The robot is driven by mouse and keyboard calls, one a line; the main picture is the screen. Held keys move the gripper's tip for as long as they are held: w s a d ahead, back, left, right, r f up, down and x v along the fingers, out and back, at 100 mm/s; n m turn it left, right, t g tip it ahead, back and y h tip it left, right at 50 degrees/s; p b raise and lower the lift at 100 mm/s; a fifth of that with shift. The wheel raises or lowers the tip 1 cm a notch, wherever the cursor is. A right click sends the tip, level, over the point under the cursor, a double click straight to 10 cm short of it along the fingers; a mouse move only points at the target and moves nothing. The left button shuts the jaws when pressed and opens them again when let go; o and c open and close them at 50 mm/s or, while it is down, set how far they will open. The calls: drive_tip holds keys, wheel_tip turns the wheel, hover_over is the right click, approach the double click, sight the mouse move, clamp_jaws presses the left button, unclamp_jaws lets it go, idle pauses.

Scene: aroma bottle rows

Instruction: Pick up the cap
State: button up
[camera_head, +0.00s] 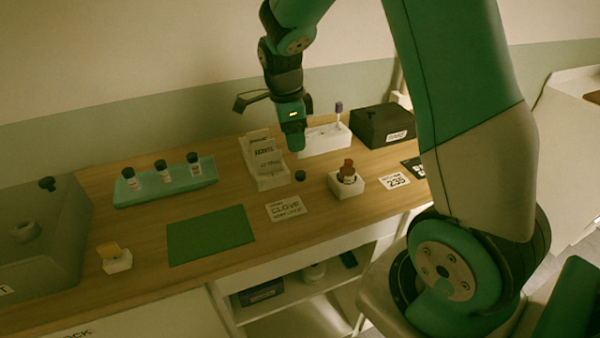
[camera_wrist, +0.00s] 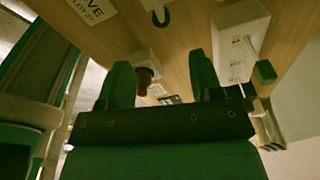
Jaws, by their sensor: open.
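In the wrist view a dark rounded shape at the top edge, partly cut off, appears to be the cap (camera_wrist: 155,6). My gripper (camera_head: 296,148) points down above and slightly behind the cap, apart from it. In the wrist view my gripper's two green fingers (camera_wrist: 162,78) are spread wide with nothing between them in their grasp.
The brown bottle (camera_head: 347,169) stands in its white block (camera_head: 345,186), right of the cap. A clove card (camera_head: 286,208) lies in front. A white sign stand (camera_head: 264,161) is left; a white holder (camera_head: 322,140) is behind. A green rack (camera_head: 166,186) holds three bottles.

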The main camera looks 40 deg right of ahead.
hover_over(300, 173)
drive_tip(key=f, duration=0.3)
drive_tip(key=f+p, duration=0.1)
drive_tip(key=f, duration=0.1)
drive_tip(key=shift+w+a+f, duration=0.15)
drive_tip(key=shift+a+f, duration=0.05)
drive_tip(key=shift+a, duration=0.2)
drive_tip(key=shift+d+f+p, duration=0.2)
drive_tip(key=shift+f+p, duration=0.3)
drive_tip(key=shift+f, duration=0.85)
drive_tip(key=shift+d+f+p, duration=0.2)
drive_tip(key=shift+f+p, duration=0.3)
drive_tip(key=shift+f, duration=0.85)
drive_tip(key=shift+c, duration=0.3)
drive_tip(key=c, duration=0.9)
